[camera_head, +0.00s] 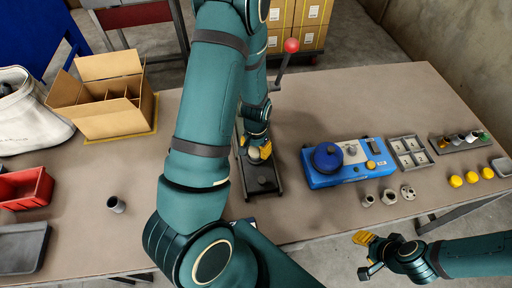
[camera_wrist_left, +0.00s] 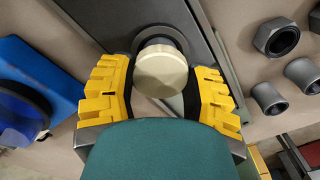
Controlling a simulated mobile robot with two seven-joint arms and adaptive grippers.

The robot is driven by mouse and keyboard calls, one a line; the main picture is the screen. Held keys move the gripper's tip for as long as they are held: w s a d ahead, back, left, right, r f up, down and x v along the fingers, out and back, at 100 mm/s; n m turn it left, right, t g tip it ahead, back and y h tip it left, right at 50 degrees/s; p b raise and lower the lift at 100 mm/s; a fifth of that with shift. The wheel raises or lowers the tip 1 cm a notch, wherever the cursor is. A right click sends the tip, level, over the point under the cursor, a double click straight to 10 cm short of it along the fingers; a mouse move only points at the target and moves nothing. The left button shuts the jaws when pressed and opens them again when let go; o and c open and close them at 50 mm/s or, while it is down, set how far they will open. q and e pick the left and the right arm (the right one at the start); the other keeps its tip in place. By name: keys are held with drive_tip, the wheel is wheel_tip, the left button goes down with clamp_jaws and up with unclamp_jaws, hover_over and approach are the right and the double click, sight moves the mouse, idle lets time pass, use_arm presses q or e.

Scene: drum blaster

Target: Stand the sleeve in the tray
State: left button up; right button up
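My left gripper (camera_head: 258,152) is over the dark press base (camera_head: 262,187). A dark ring shows behind the cylinder. I cannot tell whether this is the sleeve. A grey hollow sleeve-like piece (camera_head: 116,204) stands upright at the left of the table. A dark shallow tray (camera_head: 20,250) lies at the left front edge, and a grey compartment tray (camera_head: 408,152) at the right. My right gripper (camera_head: 372,254) looks open and empty at the front edge.
A blue fixture (camera_head: 340,165) stands right of the press. Metal fittings (camera_head: 389,197) and yellow caps (camera_head: 471,177) lie near the front. A red bin (camera_head: 25,188) and a divided carton (camera_head: 108,100) are at left. The press lever (camera_head: 291,46) rises behind my arm. The back right is clear.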

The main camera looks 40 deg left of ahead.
sight(256, 149)
use_arm(q)
drive_tip(key=shift+c, duration=0.6)
drive_tip(key=shift+r+p, duration=0.55)
drive_tip(key=shift+r, duration=0.05)
drive_tip(key=shift+r+p, duration=4.55)
drive_tip(key=shift+r, duration=2.35)
